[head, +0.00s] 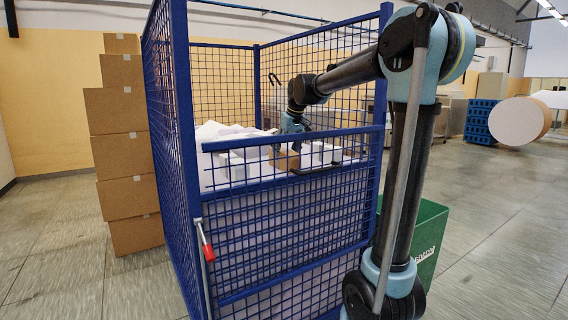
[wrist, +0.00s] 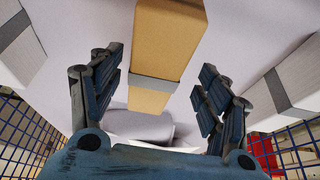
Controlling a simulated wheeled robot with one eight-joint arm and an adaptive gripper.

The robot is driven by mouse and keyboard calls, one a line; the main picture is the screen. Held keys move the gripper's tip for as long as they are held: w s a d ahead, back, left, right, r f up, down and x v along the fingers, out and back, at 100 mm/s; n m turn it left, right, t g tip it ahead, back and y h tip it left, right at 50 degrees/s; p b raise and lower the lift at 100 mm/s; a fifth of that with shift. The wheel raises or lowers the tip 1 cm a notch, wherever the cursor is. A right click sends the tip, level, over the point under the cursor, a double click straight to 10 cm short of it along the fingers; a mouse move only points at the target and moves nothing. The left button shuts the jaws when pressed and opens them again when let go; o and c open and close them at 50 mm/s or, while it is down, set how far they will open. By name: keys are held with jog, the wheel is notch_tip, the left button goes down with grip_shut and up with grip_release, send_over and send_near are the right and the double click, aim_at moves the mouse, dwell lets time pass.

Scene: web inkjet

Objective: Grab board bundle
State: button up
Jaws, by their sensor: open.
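The board bundle looks like a tan block (wrist: 165,45) with a grey band around it, in the upper middle of the wrist view. It lies among white material inside the blue mesh cage, and a small brown part of it (head: 287,160) shows in the head view behind the cage's front. My gripper (wrist: 160,88) is open, with one finger on each side of the bundle's near end in the wrist view. In the head view my gripper (head: 291,140) reaches down inside the cage, just above the brown part.
The blue mesh cage (head: 187,130) has tall posts and a lower front. White banded bundles lie left (wrist: 22,45) and right (wrist: 290,90) of the tan one. Stacked cardboard boxes (head: 122,140) stand left of the cage, and a green bin (head: 428,235) stands right.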

jog(key=shift+x, duration=2.65)
jog(key=shift+w+d, duration=0.15)
jog(key=shift+w, duration=0.05)
jog(key=shift+r, duration=0.1)
jog(key=c, duration=1.4)
jog(key=shift+o, duration=0.2)
